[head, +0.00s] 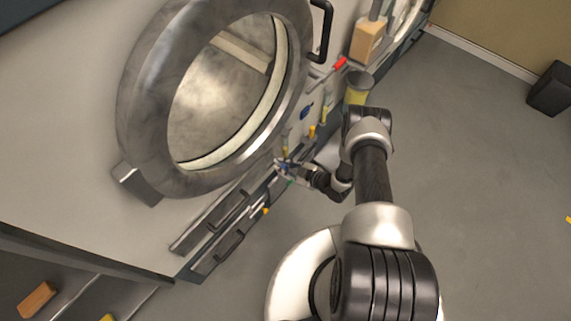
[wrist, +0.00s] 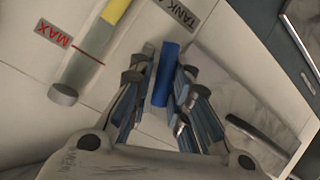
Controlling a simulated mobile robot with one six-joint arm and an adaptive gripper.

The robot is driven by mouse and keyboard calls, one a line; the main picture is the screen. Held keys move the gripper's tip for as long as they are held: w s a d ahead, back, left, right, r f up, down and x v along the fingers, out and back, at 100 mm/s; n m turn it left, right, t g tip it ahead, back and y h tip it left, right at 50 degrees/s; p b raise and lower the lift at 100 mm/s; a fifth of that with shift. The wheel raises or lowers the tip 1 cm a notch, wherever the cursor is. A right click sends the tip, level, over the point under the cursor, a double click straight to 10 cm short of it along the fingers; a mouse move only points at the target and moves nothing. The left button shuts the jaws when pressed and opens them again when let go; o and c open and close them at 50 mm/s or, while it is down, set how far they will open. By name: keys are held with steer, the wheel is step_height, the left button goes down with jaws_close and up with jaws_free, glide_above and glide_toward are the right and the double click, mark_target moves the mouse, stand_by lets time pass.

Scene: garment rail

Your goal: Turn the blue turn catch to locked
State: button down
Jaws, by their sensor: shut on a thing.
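The blue turn catch (wrist: 166,62) shows in the wrist view as a narrow blue bar on the pale panel. My gripper (wrist: 160,85) has one finger on each side of it and is shut on it. The fingers and pads hide part of the bar and its mount. In the head view my gripper (head: 287,167) is at the machine's front panel, below and right of the round door. The catch is too small there to make out its position. I see no locked mark in either view.
In the wrist view a gauge tube (wrist: 92,48) with a red MAX mark and a TANK label (wrist: 180,14) are left of and above the catch. A metal bar handle (wrist: 262,140) is at right. The large round door (head: 140,95) and drawer handles (head: 215,255) are near my arm.

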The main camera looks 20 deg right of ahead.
steer(key=shift+s+a+n+t+h+p, duration=0.1)
steer(key=shift+n+t+h+p, duration=0.25)
steer(key=shift+n, duration=0.25)
steer(key=shift+s+a+n+t+h+p, duration=0.1)
steer(key=shift+n+t+h+p, duration=0.15)
steer(key=shift+n+t+h, duration=0.25)
steer(key=n+t+h, duration=0.1)
steer(key=n, duration=0.1)
steer(key=shift+a+f+n+p, duration=0.1)
steer(key=shift+f+n+p, duration=0.05)
steer(key=shift+n+p, duration=0.15)
steer(key=n+t, duration=0.1)
steer(key=n+h, duration=0.1)
steer(key=shift+f+n+t, duration=0.2)
steer(key=shift+n+t, duration=0.15)
steer(key=shift+n, duration=0.05)
steer(key=shift+n+t+h, duration=0.35)
steer(key=shift+n+t, duration=0.05)
steer(key=shift+n, duration=0.3)
steer(key=c, duration=1.5)
jaws_free()
